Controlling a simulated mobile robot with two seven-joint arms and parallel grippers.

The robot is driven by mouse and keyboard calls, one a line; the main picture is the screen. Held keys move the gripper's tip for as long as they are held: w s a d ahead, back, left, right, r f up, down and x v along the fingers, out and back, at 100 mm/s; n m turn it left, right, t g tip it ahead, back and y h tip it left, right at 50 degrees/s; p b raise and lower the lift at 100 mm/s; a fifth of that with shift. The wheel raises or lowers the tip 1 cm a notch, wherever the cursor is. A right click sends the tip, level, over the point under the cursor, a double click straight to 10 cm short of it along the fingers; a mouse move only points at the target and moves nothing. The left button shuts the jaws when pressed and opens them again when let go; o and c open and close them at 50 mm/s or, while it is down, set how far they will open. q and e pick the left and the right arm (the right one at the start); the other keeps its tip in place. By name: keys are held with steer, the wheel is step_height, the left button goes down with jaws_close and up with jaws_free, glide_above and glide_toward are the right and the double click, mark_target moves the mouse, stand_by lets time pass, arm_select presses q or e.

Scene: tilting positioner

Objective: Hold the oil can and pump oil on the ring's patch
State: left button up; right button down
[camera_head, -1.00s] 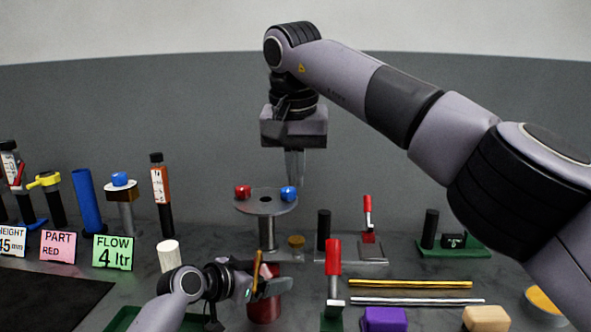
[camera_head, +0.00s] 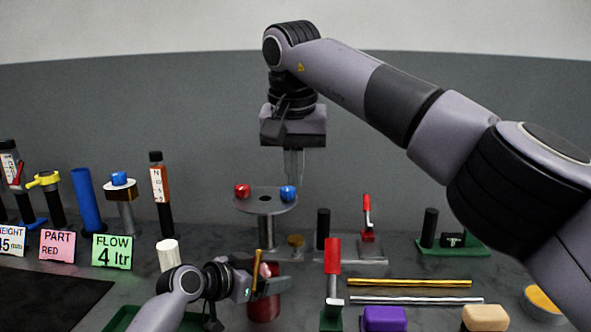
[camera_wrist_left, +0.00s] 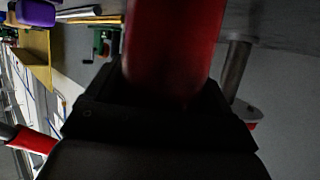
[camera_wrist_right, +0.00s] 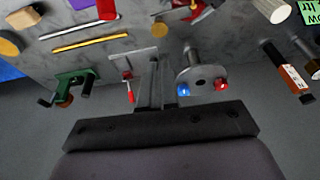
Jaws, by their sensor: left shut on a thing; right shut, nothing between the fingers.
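The red oil can (camera_head: 263,308) stands low in the middle of the head view, with a thin orange-brown part rising in front of it. My left gripper (camera_head: 268,286) is shut around the can, whose red body (camera_wrist_left: 175,45) fills the space between the fingers in the left wrist view. A grey round plate (camera_head: 265,205) with a central hole sits on a post behind and above the can, with a red and a blue knob at its edge. I cannot make out a ring's patch. My right gripper (camera_head: 293,178) is shut and empty, pointing down above the plate's far side.
A clamp with a red handle (camera_head: 333,257) stands right of the can. A gold rod (camera_head: 410,283) and a silver rod lie farther right, behind a purple block (camera_head: 385,318). A white cylinder (camera_head: 169,255) and the sign cards (camera_head: 112,252) stand left.

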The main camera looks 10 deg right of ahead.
mark_target(300, 241)
steer(key=shift+w+d+f+m+t+y, duration=0.2)
steer(key=shift+w+f+m+t+y, duration=0.45)
steer(key=shift+f, duration=1.2)
steer(key=shift+w+d+f+t+y, duration=0.25)
steer(key=shift+f+t+y, duration=0.65)
steer(key=shift+f, duration=1)
steer(key=shift+w+d+f+m+t+y, duration=0.15)
steer(key=shift+w+f+m+t+y, duration=0.45)
steer(key=shift+f, duration=1.25)
steer(key=shift+n+t, duration=0.25)
steer(key=shift+t, duration=0.1)
steer(key=shift+f, duration=0.35)
steer(key=shift+s+f, duration=0.1)
steer(key=shift+f, duration=0.05)
